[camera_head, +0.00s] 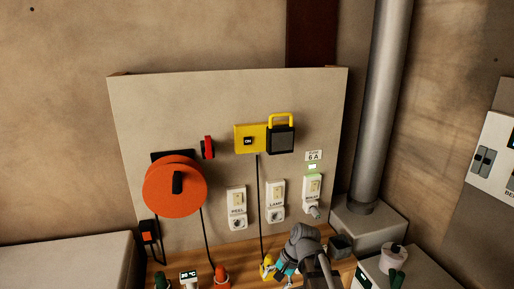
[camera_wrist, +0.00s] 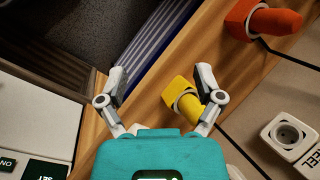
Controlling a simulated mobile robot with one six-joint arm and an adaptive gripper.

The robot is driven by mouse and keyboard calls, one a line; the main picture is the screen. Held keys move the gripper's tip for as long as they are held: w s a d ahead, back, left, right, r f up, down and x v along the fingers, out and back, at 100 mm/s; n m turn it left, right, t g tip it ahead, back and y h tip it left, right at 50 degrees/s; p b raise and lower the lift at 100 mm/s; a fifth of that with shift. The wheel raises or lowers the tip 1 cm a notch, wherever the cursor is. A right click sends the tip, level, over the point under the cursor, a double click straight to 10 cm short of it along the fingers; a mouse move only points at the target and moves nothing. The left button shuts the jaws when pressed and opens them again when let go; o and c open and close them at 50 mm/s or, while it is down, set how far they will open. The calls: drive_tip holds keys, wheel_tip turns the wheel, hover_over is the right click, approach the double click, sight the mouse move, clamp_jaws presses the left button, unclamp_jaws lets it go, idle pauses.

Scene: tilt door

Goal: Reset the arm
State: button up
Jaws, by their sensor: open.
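My gripper (camera_wrist: 160,78) shows in the wrist view with its two grey fingers spread apart and its teal body at the bottom. A yellow plug (camera_wrist: 180,103) stands in the gap, close to the right finger; I cannot tell whether they touch. In the head view my arm reaches in from the bottom, and my gripper (camera_head: 284,270) is low over the wooden bench (camera_head: 246,262). The yellow plug (camera_head: 267,267) is just left of it, partly hidden.
An upright panel (camera_head: 140,110) carries an orange reel (camera_head: 190,203), a yellow box (camera_head: 244,131), a padlock (camera_head: 281,139) and several sockets. An orange plug (camera_head: 221,277) stands on the bench, left of my gripper. A grey pipe (camera_head: 378,110) rises at right.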

drive_tip(key=s+d+r+n+t+h+p, duration=0.1)
drive_tip(key=s+d+n+h, duration=0.3)
drive_tip(key=d, duration=0.7)
drive_tip(key=shift+s+d+n+h+p, duration=0.15)
drive_tip(key=shift+s+n+h+p, duration=0.2)
drive_tip(key=shift+n+h+p, duration=0.25)
